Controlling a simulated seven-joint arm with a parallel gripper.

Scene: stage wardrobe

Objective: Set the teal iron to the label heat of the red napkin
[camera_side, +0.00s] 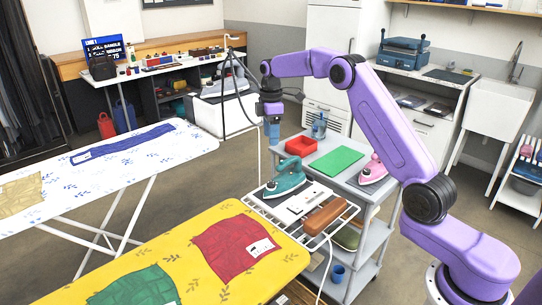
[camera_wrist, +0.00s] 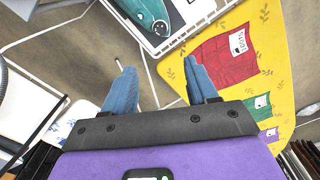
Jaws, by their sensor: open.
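The teal iron (camera_side: 286,178) stands on a white wire rack at the near end of the grey trolley. In the wrist view the iron (camera_wrist: 150,18) shows at the top, with a small round dial near its tip; the dial's setting is too small to read. The red napkin (camera_side: 236,246) lies on the yellow ironing board with a white label on it. My gripper (camera_side: 272,135) is open and empty, above and slightly left of the iron. In the wrist view its blue fingers (camera_wrist: 155,92) are wide apart.
The wire rack (camera_side: 330,226) also holds a brown block and white items. A green cloth (camera_side: 135,287) shares the yellow board (camera_side: 205,290). A white board (camera_side: 110,185) stands left.

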